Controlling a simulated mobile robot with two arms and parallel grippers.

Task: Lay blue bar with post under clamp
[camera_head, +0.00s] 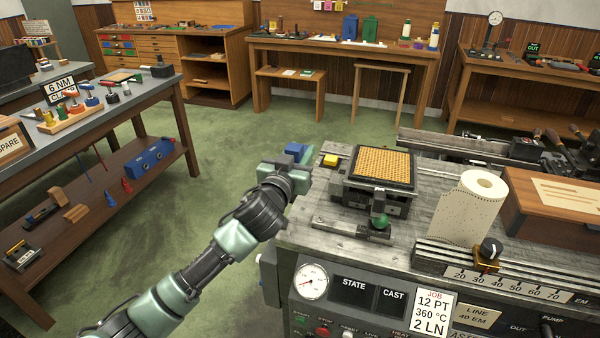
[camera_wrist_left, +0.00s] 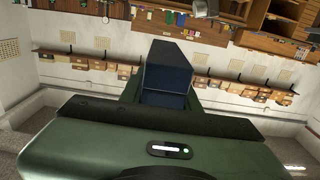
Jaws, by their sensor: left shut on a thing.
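My left gripper (camera_head: 290,160) reaches in from the left and is beside the left edge of the machine top. It is shut on a blue piece (camera_head: 296,149), which shows as a small blue block above the gripper. In the left wrist view the blue piece (camera_wrist_left: 168,75) stands up between the fingers, dark blue and blocky. I cannot tell its post from its bar. A black device with a gold grid plate (camera_head: 383,167) and a green knob (camera_head: 380,221) sits on the machine top, right of the gripper. I cannot tell which part is the clamp. My right gripper is not in view.
A yellow block (camera_head: 331,160) lies on the machine top between the gripper and the gridded device. A paper roll (camera_head: 471,207) stands to the right, by a wooden box (camera_head: 556,205). A side bench (camera_head: 165,108) with tools is at left. Green floor is clear between.

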